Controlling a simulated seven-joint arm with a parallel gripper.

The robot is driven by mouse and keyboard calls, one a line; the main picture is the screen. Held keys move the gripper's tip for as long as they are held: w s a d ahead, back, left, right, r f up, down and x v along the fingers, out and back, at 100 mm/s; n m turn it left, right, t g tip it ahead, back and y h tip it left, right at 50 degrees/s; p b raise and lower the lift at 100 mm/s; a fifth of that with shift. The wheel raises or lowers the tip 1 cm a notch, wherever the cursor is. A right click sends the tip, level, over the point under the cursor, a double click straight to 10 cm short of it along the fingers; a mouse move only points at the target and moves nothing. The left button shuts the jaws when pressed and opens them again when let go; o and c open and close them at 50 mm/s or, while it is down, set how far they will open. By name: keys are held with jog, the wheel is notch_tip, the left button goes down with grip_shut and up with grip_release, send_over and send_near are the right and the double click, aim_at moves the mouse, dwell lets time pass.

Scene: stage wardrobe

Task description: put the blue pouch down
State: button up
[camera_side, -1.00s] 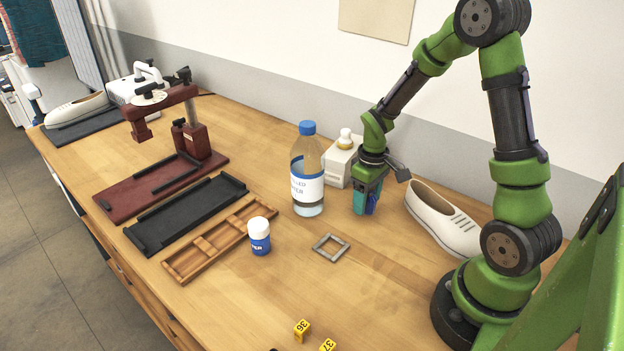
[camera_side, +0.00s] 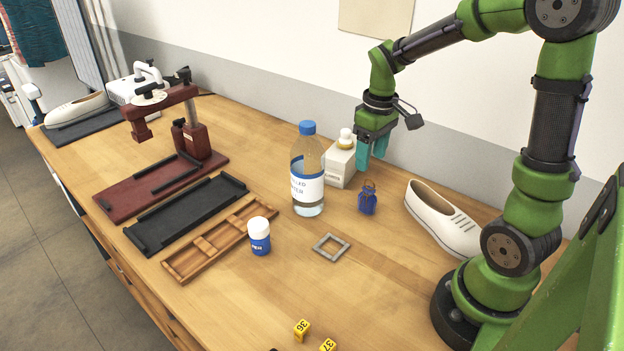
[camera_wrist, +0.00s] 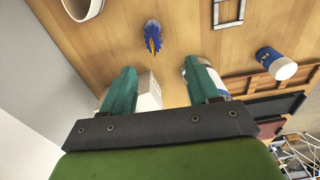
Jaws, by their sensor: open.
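The blue pouch (camera_side: 367,200) stands upright on the wooden table, between the water bottle and the white shoe. It also shows in the wrist view (camera_wrist: 152,34), beyond the fingertips. My gripper (camera_side: 371,151) is above the pouch and apart from it. Its teal fingers are spread with nothing between them; they also show in the wrist view (camera_wrist: 158,72).
The water bottle (camera_side: 308,176) and a white box-shaped dispenser (camera_side: 341,166) stand left of the pouch. The white shoe (camera_side: 441,219) lies to its right. A grey square frame (camera_side: 331,247) and a small blue-and-white bottle (camera_side: 259,238) are nearer the front. Front right table is mostly clear.

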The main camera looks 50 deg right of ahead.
jog(key=s+a+r+m+t+y, duration=0.1)
jog(key=s+a+r+t, duration=0.2)
jog(key=a, duration=0.4)
jog(key=s+a+r+m+t+y, duration=0.1)
jog(key=s+a+r+m+t, duration=0.1)
jog(key=s+a+r, duration=0.3)
jog(key=shift+s+a+r+m+t, duration=0.3)
jog(key=shift+a+r+t, duration=0.55)
jog(key=shift+a, duration=0.3)
